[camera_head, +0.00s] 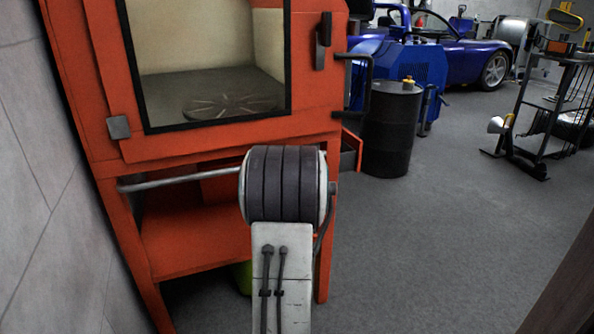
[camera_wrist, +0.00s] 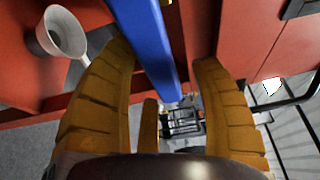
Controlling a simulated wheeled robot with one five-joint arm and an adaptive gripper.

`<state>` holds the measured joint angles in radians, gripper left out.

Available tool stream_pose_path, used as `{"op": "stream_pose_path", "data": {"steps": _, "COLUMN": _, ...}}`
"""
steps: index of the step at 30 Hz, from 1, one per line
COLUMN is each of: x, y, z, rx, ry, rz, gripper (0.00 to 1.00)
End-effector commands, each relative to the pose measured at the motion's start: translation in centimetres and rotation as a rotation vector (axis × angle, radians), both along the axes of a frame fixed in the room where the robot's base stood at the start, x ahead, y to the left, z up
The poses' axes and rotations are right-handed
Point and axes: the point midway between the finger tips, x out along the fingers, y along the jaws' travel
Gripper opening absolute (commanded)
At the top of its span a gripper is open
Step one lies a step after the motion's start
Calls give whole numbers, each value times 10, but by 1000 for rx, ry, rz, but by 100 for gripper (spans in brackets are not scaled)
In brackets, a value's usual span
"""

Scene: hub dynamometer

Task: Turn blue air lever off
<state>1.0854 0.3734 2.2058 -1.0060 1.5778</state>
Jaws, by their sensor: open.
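A long blue bar (camera_wrist: 147,38), which looks like the blue air lever, runs from the top edge down into the gap between the fingers. It is nearer the left finger, and I cannot tell whether they touch. A clear gap separates it from the right finger. In the head view neither my gripper nor the blue lever can be made out.
An orange cabinet (camera_head: 232,135) with a window stands ahead. A black drum (camera_head: 391,130), a blue machine (camera_head: 414,65), a blue car (camera_head: 460,55) and a cart (camera_head: 553,100) lie to the right. Floor (camera_head: 440,235) is free there. In the wrist view, a white funnel (camera_wrist: 66,32) is beside red panels.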

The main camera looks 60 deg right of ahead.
Motion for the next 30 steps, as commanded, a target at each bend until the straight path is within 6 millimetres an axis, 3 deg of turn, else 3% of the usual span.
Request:
{"op": "stream_pose_path", "data": {"steps": 9, "x": 0, "y": -1, "z": 0, "rx": 1, "ry": 0, "rz": 0, "gripper": 58}}
{"op": "stream_pose_path", "data": {"steps": 27, "x": 0, "y": 0, "z": 0, "rx": 0, "ry": 0, "rz": 0, "gripper": 4}}
{"op": "stream_pose_path", "data": {"steps": 30, "x": 0, "y": 0, "z": 0, "rx": 0, "ry": 1, "rz": 0, "gripper": 0}}
